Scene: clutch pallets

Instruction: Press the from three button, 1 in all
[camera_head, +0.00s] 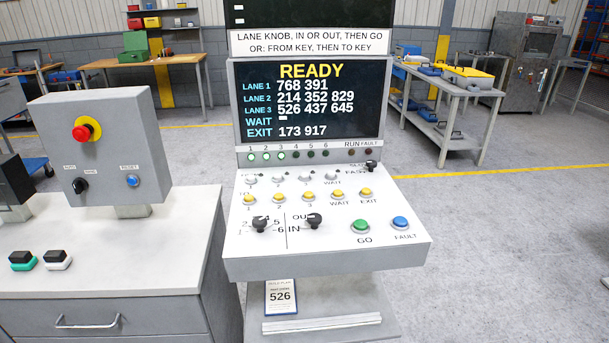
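The control console (405,240) stands in the middle of the view with a sloped white panel. Its upper button row has pale grey caps; the third from the left (304,175) fits the from three button, though its small labels are blurred. The fourth is marked WAIT (332,174). Below is a row of yellow buttons marked 1, 2, 3 (308,196), WAIT and EXIT. The screen (310,105) reads READY, with lane 3 showing 526 437 645. My gripper is not in view.
Lower on the panel are two black knobs (314,220), a green GO button (361,225) and a blue FAULT button (400,222). A red emergency stop (81,133) sits on a grey box at left. Lamps 1 to 3 glow green. Open floor lies right.

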